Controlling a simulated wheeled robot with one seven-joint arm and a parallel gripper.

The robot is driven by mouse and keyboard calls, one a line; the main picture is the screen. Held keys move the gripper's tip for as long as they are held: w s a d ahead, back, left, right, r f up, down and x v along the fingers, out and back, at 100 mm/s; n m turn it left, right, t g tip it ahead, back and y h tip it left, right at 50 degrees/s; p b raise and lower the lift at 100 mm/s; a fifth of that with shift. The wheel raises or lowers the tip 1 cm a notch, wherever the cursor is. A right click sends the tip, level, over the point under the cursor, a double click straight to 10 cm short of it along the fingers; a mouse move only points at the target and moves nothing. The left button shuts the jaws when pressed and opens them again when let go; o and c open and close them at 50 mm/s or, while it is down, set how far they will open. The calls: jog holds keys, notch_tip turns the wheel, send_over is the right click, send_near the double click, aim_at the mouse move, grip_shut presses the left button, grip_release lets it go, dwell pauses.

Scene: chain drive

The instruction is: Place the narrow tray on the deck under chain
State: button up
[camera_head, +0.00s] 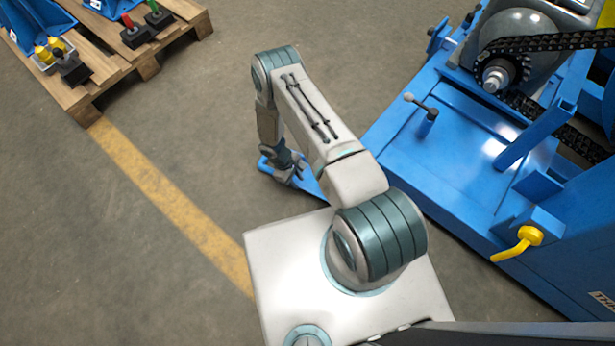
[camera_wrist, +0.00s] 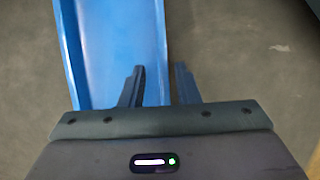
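The narrow tray is a long blue channel with raised side walls. It fills the upper left of the wrist view (camera_wrist: 112,45) and runs away from my gripper. My gripper (camera_wrist: 160,84) has one finger inside the tray and one outside its right wall, and looks shut on that wall. In the head view the tray (camera_head: 308,184) shows as blue parts beside my gripper (camera_head: 288,176), over bare floor; my arm hides much of it. The chain (camera_head: 550,41) runs over a sprocket on the blue machine at right, above its blue deck (camera_head: 455,132).
Blue upright plates stand under the chain, and a yellow bent spout (camera_head: 516,243) sticks out at the near side. A wooden pallet (camera_head: 92,88) with fixtures lies at upper left.

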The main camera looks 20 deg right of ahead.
aim_at(309, 185)
jog(key=x, duration=0.3)
jog(key=shift+b, duration=0.4)
grip_shut()
jog(key=shift+a+r, duration=0.1)
dwell(0.9)
